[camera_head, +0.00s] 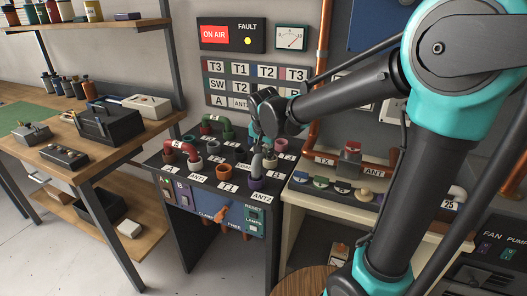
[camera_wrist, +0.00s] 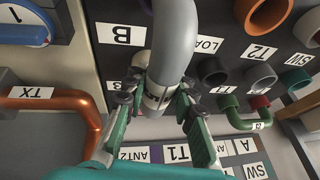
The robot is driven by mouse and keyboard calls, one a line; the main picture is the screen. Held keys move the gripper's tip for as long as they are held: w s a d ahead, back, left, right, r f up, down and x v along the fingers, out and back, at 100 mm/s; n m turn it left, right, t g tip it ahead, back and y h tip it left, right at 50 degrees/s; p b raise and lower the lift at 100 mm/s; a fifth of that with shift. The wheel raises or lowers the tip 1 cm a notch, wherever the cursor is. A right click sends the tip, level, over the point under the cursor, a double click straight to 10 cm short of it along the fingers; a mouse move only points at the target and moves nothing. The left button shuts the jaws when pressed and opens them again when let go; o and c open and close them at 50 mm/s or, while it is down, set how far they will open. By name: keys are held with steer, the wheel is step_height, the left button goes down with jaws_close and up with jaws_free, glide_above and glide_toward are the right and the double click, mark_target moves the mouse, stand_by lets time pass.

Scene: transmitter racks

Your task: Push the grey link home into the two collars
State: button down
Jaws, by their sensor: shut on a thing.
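The grey link (camera_head: 257,164) is a thick bent pipe standing over the front right of the black collar panel (camera_head: 215,170). In the wrist view the grey link (camera_wrist: 175,40) runs down from the top edge into my jaws, with a pale banded part between the fingertips. My gripper (camera_head: 262,138) is above it, and in the wrist view my gripper (camera_wrist: 155,98) is shut on it from both sides. A purple collar (camera_head: 256,184) by the ANT2 label is directly below the link in the head view. I cannot tell how deep either end sits; the fingers and link hide the collars.
Red bent links (camera_head: 188,150) and a green link (camera_head: 215,122) stand on the panel. A copper pipe (camera_wrist: 60,100) runs left in the wrist view. A wooden bench (camera_head: 80,150) stands left.

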steer(key=shift+f, duration=0.8)
steer(key=c, duration=1.2)
jaws_free()
steer(key=shift+o, duration=0.2)
steer(key=v, duration=1.2)
steer(key=shift+w, duration=0.1)
steer(key=x, duration=1.2)
steer(key=shift+r, duration=0.35)
